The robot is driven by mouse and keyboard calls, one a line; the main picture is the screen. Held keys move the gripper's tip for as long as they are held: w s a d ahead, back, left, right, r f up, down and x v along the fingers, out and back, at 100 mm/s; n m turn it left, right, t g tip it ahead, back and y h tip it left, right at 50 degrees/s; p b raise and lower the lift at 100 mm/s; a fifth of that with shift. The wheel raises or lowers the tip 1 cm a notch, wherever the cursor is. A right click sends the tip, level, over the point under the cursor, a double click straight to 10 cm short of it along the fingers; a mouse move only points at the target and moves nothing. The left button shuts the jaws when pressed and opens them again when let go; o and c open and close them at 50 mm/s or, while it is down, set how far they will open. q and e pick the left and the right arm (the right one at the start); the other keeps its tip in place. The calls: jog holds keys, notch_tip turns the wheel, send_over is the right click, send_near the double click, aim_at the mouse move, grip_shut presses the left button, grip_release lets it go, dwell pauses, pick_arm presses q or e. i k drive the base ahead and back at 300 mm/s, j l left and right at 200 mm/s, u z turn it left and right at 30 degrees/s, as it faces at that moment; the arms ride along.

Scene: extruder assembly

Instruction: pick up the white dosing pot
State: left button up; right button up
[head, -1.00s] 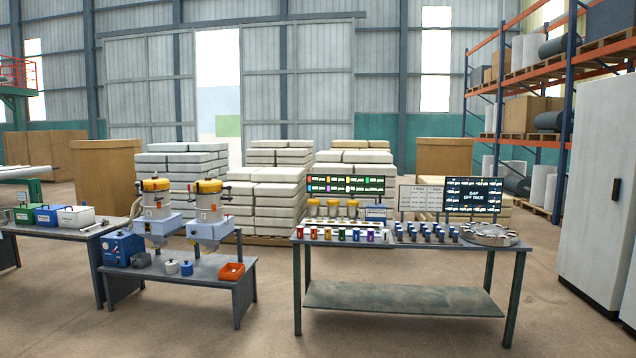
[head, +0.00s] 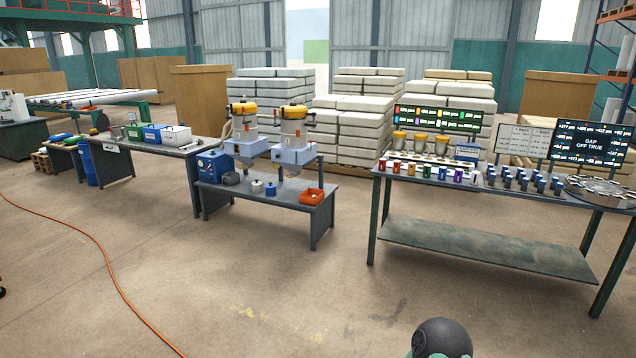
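The white dosing pot (head: 257,187) is a small, light pot with a dark top. It stands upright on the low grey table (head: 273,206) in the middle of the head view. A similar blue pot (head: 270,189) stands just to its right. Neither of my grippers is in view, and nothing is touching the pot.
Two yellow-topped dosing units (head: 293,137) stand behind the pots. A taller workbench (head: 480,249) is at right. An orange cable (head: 105,262) crosses otherwise open floor at left.

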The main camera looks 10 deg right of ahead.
aim_at(475, 175)
jog(key=i+l+z, duration=1.05)
jog(key=i+z, duration=0.4)
jog(key=i+l, duration=0.15)
jog(key=i, duration=1.75)
